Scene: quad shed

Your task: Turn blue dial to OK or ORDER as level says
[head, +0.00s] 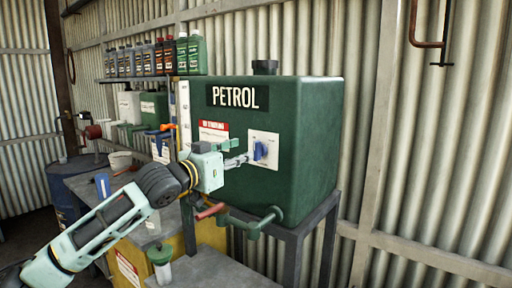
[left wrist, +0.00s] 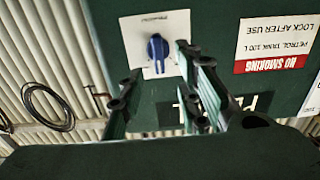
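The blue dial (head: 260,150) sits on a white plate (head: 264,137) on the front of the green PETROL tank (head: 300,120). The plate's markings are too small to read. In the left wrist view the blue dial (left wrist: 158,47) shows upside down with its plate. My left gripper (head: 241,154) is just left of the dial in the head view, pointing at it. Its fingers (left wrist: 155,80) are spread open in the wrist view, with the dial seen between them, and nothing is held. A white level strip (head: 184,112) runs down the tank's left edge; its level cannot be read.
A red-handled green pipe (head: 262,222) runs below the tank. A shelf of bottles (head: 150,58) is at the upper left. A grey bench (head: 225,272) with a small jar (head: 160,264) is in front. A blue drum (head: 75,185) stands at left.

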